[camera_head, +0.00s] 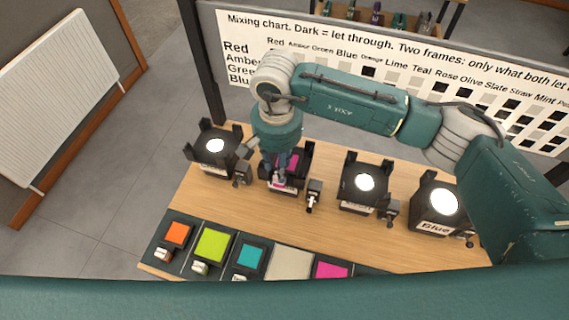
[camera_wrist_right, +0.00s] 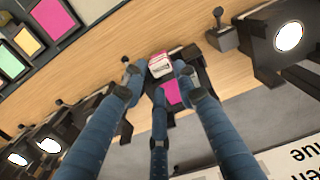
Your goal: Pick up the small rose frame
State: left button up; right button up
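The small rose frame (camera_head: 292,161) is a bright pink square in a dark holder, in the second lamp stand from the left. In the right wrist view the same pink pane (camera_wrist_right: 172,93) shows between my fingers, with its white and red label tab (camera_wrist_right: 160,65) just beyond it. My right gripper (camera_head: 279,178) reaches down over this frame from above. In the wrist view its fingertips (camera_wrist_right: 160,72) stand on either side of the tab, with small gaps seeming to show; contact is not clear. My left gripper is not in view.
Lamps stand to the left (camera_head: 215,146) and right (camera_head: 364,182) of the frame, with another lamp (camera_head: 443,200) farther right. Several coloured frames lie along the front edge, including another pink one (camera_head: 332,270). A mixing chart (camera_head: 245,42) stands behind. Bare wood (camera_head: 240,215) lies between.

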jog(key=f+p, duration=0.1)
jog(key=f, duration=0.1)
jog(key=f+p, duration=0.2)
jog(key=shift+w+d+f, duration=0.1)
jog(key=shift+w, duration=0.1)
jog(key=shift+f, duration=0.4)
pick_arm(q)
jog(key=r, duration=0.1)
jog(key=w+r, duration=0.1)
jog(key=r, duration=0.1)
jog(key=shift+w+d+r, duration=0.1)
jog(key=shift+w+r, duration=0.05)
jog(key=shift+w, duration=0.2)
pick_arm(e)
jog(key=shift+f, duration=0.3)
jog(key=c, duration=0.7)
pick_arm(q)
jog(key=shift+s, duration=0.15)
pick_arm(e)
grip_shut()
jog(key=shift+r, duration=0.1)
